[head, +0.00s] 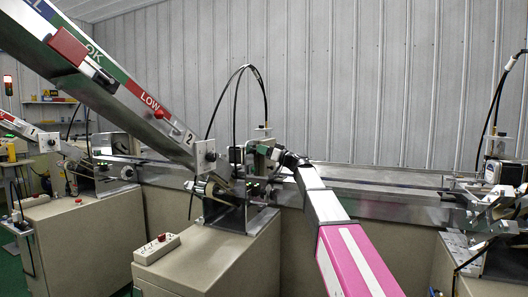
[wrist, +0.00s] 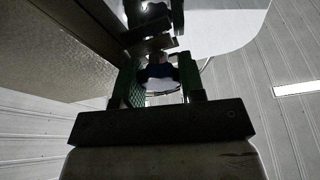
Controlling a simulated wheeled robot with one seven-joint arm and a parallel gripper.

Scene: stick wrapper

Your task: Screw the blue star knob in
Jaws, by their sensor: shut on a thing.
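The blue star knob (wrist: 158,75) shows dark blue in the wrist view, between the two green-padded fingers of my gripper (wrist: 161,68). The fingers are shut on it from both sides. A pale round part shows just below the knob between the fingers. In the head view my gripper (head: 281,155) reaches the metal mechanism at the foot of the sloped chute marked 2. The knob is too small and covered to make out there, and how deep its thread sits cannot be seen.
The sloped chute (head: 117,75) rises to the upper left. A cabinet (head: 213,255) with a switch box (head: 157,249) stands below the mechanism. A metal conveyor rail (head: 380,197) runs behind. Black cables (head: 237,95) loop above. A second station (head: 495,185) stands at right.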

